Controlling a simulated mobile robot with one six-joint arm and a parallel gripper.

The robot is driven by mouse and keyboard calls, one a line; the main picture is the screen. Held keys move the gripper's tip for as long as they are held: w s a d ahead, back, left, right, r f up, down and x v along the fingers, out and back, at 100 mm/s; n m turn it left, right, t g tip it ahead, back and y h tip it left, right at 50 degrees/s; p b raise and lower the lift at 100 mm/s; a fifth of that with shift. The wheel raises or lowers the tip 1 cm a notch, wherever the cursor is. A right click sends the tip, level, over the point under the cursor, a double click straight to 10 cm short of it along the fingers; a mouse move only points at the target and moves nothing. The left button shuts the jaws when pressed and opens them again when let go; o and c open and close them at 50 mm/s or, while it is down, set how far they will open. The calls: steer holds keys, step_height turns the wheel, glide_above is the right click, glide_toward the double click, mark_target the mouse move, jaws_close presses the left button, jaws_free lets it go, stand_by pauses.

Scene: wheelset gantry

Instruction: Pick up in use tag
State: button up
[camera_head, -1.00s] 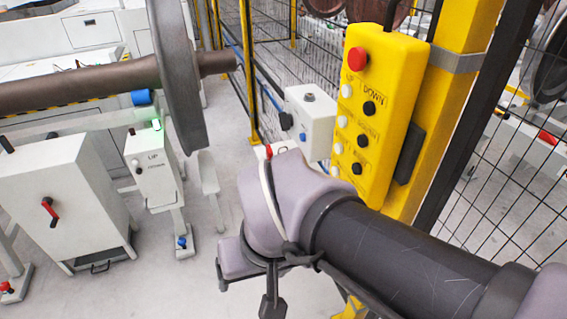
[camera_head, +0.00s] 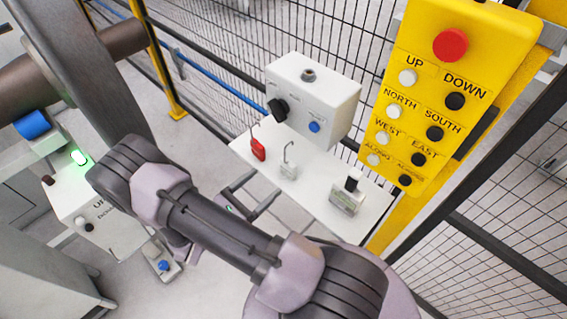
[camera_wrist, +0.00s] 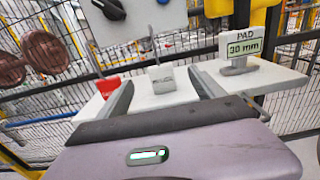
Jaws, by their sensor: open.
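A small shelf (camera_head: 318,205) carries two hooked tags. The red tag (camera_head: 258,149) is at its left end and the pale grey tag (camera_head: 289,169) is to the right of it. No lettering is readable on either, so I cannot tell which is the in use tag. In the wrist view the grey tag (camera_wrist: 162,78) shows between my open, empty fingers, beyond their tips, and the red tag (camera_wrist: 108,86) is beside the left finger. My gripper (camera_head: 265,183) is in front of the shelf's near left edge, partly hidden behind my arm.
A gauge reading PAD 30 mm (camera_wrist: 243,48) stands at the shelf's right; it also shows in the head view (camera_head: 348,194). A white box with a black knob (camera_head: 313,98) is above the shelf. A yellow button pendant (camera_head: 440,120) is at right. Mesh fence stands behind.

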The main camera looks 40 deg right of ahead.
mark_target(284, 165)
steer(key=d+b, duration=0.1)
steer(key=d, duration=0.3)
steer(key=d+b, duration=0.1)
steer(key=d, duration=0.3)
steer(key=w+d+b, duration=0.1)
steer(key=d, duration=0.2)
steer(key=shift+d+f, duration=0.35)
steer(key=shift+d, duration=0.05)
steer(key=shift+w+a, duration=0.1)
steer(key=c, duration=1.5)
steer(key=shift+r, duration=0.1)
